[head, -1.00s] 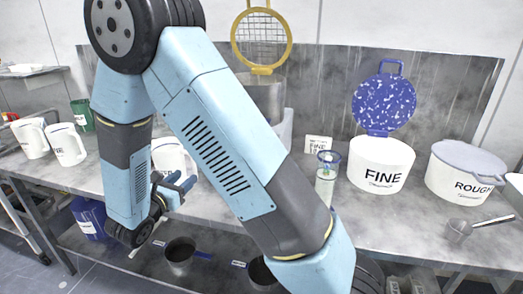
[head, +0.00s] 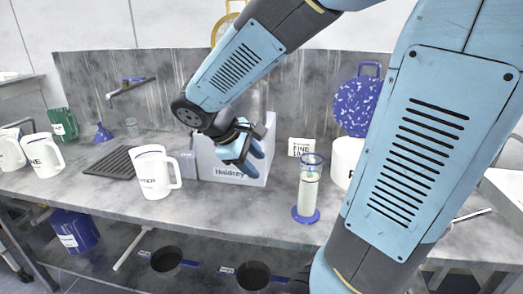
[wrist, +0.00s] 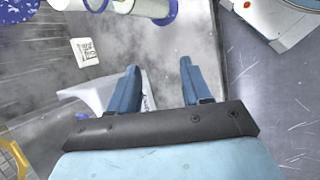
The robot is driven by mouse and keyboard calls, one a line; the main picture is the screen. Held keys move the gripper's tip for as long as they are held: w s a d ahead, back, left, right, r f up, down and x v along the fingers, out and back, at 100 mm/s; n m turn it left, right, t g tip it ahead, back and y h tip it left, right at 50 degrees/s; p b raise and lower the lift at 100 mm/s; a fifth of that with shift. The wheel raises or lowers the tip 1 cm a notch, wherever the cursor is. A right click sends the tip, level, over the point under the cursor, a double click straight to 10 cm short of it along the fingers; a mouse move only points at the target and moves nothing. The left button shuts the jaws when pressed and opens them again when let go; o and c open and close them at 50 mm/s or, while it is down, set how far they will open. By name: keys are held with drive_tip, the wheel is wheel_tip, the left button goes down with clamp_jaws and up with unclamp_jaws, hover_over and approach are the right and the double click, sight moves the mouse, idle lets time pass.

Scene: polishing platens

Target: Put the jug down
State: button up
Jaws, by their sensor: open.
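A white jug (head: 152,174) with a handle on its right stands upright on the grey bench (head: 225,215), left of the middle in the head view. The end of its dark label is readable as "TER". Two more white jugs stand at the far left, one marked "FINE" (head: 43,157) and one partly cut off by the frame (head: 10,152). My gripper (head: 255,163) is to the right of the nearest jug, apart from it, in front of a pale box marked "Haldrey" (head: 215,172). In the wrist view my gripper (wrist: 160,66) is open, with nothing between its blue fingers.
A clear cylinder with a blue base (head: 307,190) stands near the bench front, right of my gripper. A small label card (head: 300,147) is behind it. A dark ribbed mat (head: 112,162) lies left of the nearest jug. Dark pans (head: 167,260) sit below the bench.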

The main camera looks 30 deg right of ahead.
drive_tip(key=s+a+r+m+t+y, duration=0.2)
drive_tip(key=s+r+m+t+y, duration=0.2)
drive_tip(key=s+r+m+y, duration=0.3)
drive_tip(key=shift+s+m+t, duration=0.4)
drive_tip(key=shift+s+m, duration=0.25)
drive_tip(key=shift+m, duration=0.05)
drive_tip(key=shift+r, duration=0.1)
idle(0.8)
